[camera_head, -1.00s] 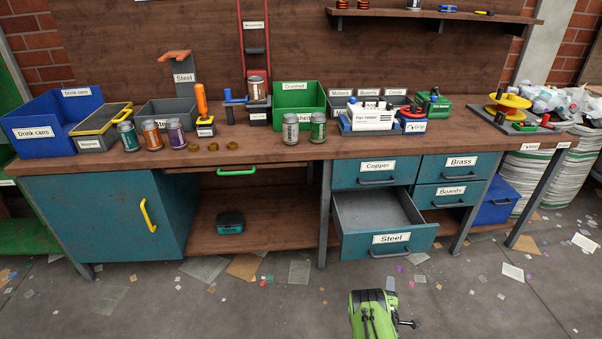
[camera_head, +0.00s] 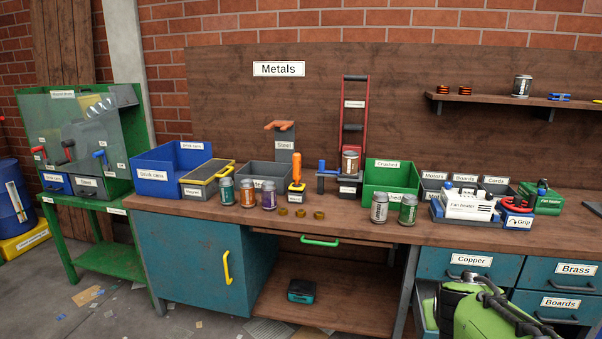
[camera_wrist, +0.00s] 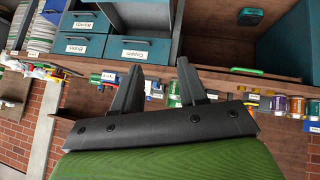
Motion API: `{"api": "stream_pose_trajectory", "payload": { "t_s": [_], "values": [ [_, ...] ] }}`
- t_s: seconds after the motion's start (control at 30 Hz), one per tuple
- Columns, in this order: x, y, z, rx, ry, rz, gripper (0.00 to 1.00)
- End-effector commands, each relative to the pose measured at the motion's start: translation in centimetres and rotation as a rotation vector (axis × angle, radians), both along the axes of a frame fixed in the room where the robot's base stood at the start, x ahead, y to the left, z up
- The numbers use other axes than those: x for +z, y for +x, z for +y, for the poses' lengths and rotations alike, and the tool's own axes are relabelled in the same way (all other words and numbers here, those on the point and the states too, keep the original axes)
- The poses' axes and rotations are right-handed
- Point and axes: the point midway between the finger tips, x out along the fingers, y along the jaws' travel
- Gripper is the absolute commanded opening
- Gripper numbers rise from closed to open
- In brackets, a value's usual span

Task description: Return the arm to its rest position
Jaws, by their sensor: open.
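My gripper (camera_wrist: 158,88) shows in the wrist view with its two dark fingers spread apart and nothing between them. The wrist view is turned over, with the bench drawers at the top. My green arm (camera_head: 500,312) is at the lower right of the head view, in front of the drawers. It hides part of the open Steel drawer (camera_head: 427,308). My fingers do not show in the head view.
The workbench (camera_head: 345,224) carries several cans, a blue Drink cans bin (camera_head: 150,176), a green Crushed bin (camera_head: 390,186) and a fan heater (camera_head: 468,207). A shelf (camera_head: 560,104) holds another can (camera_head: 522,86). A green machine stand (camera_head: 110,258) is at left. Scraps litter the floor.

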Motion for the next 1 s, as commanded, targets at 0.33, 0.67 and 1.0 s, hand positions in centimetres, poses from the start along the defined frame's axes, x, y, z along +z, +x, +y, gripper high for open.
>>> {"api": "stream_pose_trajectory", "payload": {
  "t_s": [0.33, 0.67, 1.0],
  "values": [
    [3.1, -16.5, 11.4, 0.134, 0.260, 0.106, 0.42],
    [5.1, -23.9, 14.3, 0.191, 0.314, 0.188, 0.42],
    [15.0, -23.8, 14.2, 0.191, 0.313, 0.185, 0.42]
  ]
}}
